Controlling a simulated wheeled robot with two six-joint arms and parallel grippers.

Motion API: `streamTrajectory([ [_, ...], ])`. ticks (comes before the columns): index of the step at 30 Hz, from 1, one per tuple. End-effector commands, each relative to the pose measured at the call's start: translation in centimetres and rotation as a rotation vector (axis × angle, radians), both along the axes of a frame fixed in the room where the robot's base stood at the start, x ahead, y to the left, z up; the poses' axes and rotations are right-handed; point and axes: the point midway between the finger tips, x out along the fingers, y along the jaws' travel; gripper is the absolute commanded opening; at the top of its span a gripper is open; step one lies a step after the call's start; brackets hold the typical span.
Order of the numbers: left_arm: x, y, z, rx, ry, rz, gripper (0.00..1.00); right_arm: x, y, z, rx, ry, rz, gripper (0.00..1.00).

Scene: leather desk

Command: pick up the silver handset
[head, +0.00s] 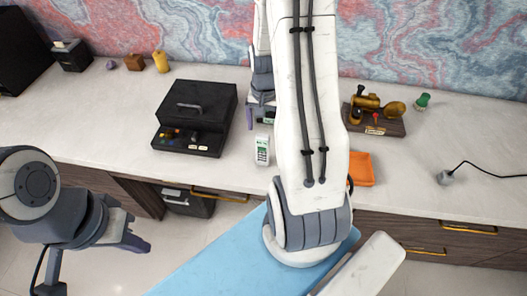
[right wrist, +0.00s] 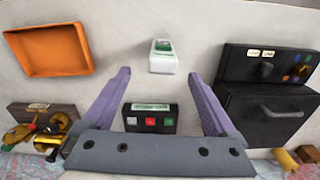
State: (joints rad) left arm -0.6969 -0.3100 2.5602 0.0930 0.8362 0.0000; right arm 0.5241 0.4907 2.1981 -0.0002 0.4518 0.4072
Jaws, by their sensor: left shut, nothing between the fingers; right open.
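The silver handset (head: 262,150), a pale slab with a green screen and keypad, lies on the desk just left of my right arm. In the right wrist view the handset (right wrist: 163,58) is at the top middle, just past the fingertips and not gripped. My right gripper (right wrist: 160,74) is open, its purple fingers apart and empty. In the head view one purple finger (head: 250,118) shows behind the handset; the rest is largely hidden by my arm. My left gripper (head: 136,238) is shut and empty, in front of the desk at lower left.
A black device with coloured buttons (right wrist: 150,118) lies between the fingers' bases in the right wrist view. A black case (head: 196,115) stands left of the handset. An orange tray (head: 361,168) and a brass instrument on a wooden base (head: 376,122) are right of my arm.

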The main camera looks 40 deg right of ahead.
Motion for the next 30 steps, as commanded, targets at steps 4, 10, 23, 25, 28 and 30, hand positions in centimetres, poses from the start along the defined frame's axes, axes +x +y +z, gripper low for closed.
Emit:
streamTrajectory([
  [4, 0.0, 0.0, 1.0, 0.0, 0.0, 0.0, 0.0, 0.2, 0.3, -1.9, 0.004, 0.007, 0.001, 0.93],
  [10, 0.0, 0.0, 1.2, 0.0, 0.0, 0.001, 0.0, 0.4, 0.3, -4.1, 0.002, 0.003, 0.0, 0.93],
  [23, 0.0, 0.0, 1.2, 0.0, 0.0, 0.001, 0.0, 0.4, 0.2, -4.4, 0.001, 0.001, 0.0, 0.31],
  [25, 0.0, 0.0, 1.2, 0.0, 0.0, 0.001, 0.0, 0.4, 0.2, -4.4, 0.001, 0.001, 0.0, 0.05],
  [28, 0.0, 0.0, 1.2, 0.0, 0.0, 0.001, 0.0, 0.4, 0.2, -4.4, 0.001, 0.001, 0.0, 0.0],
  [30, 0.0, 0.0, 1.2, 0.0, 0.0, 0.001, 0.0, 0.4, 0.2, -4.3, 0.0, 0.0, 0.001, 0.0],
])
